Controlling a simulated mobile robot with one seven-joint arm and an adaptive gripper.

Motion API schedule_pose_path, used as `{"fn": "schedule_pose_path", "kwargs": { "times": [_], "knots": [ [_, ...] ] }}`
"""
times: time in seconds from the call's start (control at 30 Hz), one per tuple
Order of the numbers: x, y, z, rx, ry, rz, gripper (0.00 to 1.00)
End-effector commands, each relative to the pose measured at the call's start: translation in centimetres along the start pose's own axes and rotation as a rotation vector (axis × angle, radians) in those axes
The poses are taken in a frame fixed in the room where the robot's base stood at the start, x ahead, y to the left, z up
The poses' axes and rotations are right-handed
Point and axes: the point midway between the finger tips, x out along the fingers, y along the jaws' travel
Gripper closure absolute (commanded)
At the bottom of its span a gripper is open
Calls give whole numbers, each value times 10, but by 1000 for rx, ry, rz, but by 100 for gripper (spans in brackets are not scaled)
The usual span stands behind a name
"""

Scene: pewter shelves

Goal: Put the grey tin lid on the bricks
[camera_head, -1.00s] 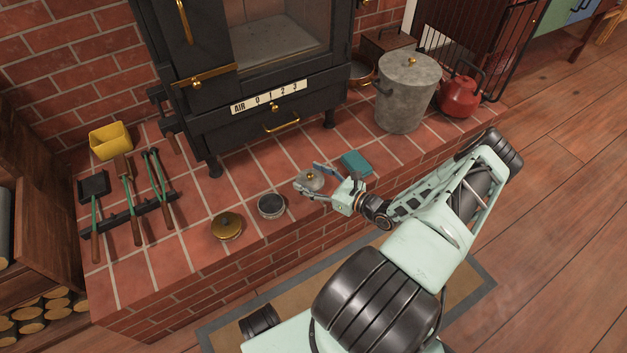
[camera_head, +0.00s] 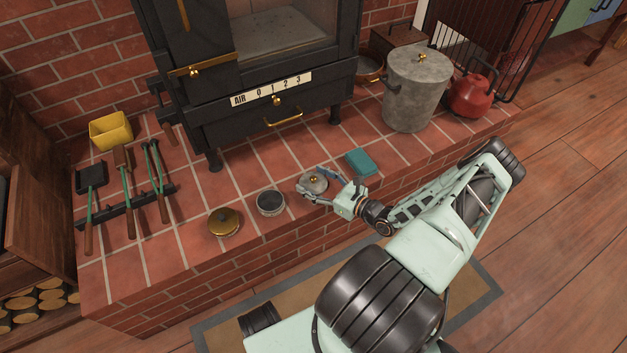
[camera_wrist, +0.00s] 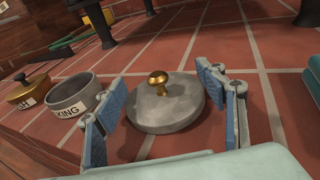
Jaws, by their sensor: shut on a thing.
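The grey tin lid (camera_head: 315,186) is a round disc with a brass knob, at the front of the brick hearth (camera_head: 290,232). It fills the middle of the wrist view (camera_wrist: 172,108), level and knob up. My gripper (camera_head: 320,180) is shut on the lid, with one blue-padded finger at each side of its rim. The lid is at or very close to the bricks; whether its underside touches them is hard to tell. An open grey tin (camera_head: 270,204) stands just left of the lid, with part of a label showing in the wrist view (camera_wrist: 72,96).
A brass-lidded tin (camera_head: 223,222) stands further left. A teal block (camera_head: 361,161) lies right of the lid, behind my gripper. The black stove (camera_head: 260,110) is behind. A metal bin (camera_head: 414,95) and red kettle (camera_head: 471,96) stand back right. Fire tools (camera_head: 126,205) lie left.

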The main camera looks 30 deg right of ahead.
Motion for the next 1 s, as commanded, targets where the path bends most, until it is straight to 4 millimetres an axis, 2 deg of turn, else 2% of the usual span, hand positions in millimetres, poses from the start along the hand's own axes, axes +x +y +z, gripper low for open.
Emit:
{"fn": "schedule_pose_path", "kwargs": {
  "times": [0.1,0.13,0.3,0.67,0.77,1.0],
  "knots": [
    [1,0,-4,0,0,0,59],
    [1,0,-4,0,0,0,34],
    [0,0,-3,0,0,1,18],
    [0,0,2,0,0,0,18],
    [-15,-1,2,0,2,-2,18],
    [-67,-1,2,1,3,-3,18]
  ]
}}
